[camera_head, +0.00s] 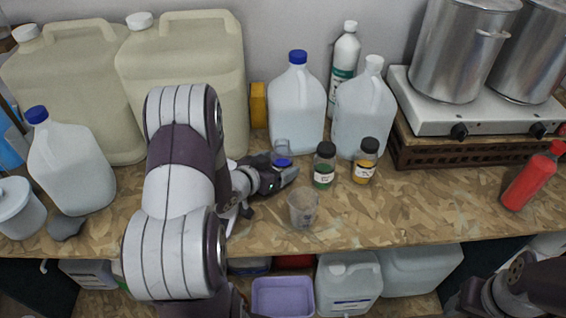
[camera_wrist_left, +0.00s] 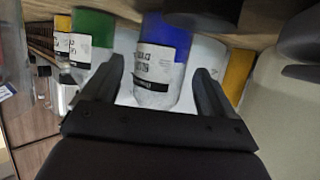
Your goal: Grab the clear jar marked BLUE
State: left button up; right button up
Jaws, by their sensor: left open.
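The clear jar with blue contents (camera_head: 283,152) stands on the worktop, partly hidden behind my left gripper (camera_head: 284,176). In the left wrist view the jar (camera_wrist_left: 160,88) appears upside down, with a white label whose print I cannot read clearly. My left gripper (camera_wrist_left: 160,66) is open, with one finger on each side of the jar. I cannot tell whether either finger touches it. Part of my right arm shows at the bottom right of the head view; its jaws cannot be made out.
A green-filled jar (camera_head: 323,172) and a yellow-filled jar (camera_head: 365,163), both black-capped, stand just right. An uncapped clear beaker (camera_head: 303,209) stands in front. Large jugs (camera_head: 297,100) are behind. A red bottle (camera_head: 532,180) stands far right; bare worktop (camera_head: 430,205) lies between.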

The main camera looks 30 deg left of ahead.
pick_arm(q)
jog(key=x, duration=0.2)
jog(key=shift+w+f, duration=0.15)
jog(key=shift+w, duration=0.2)
jog(key=c, duration=1.1)
jog(key=shift+c, duration=0.2)
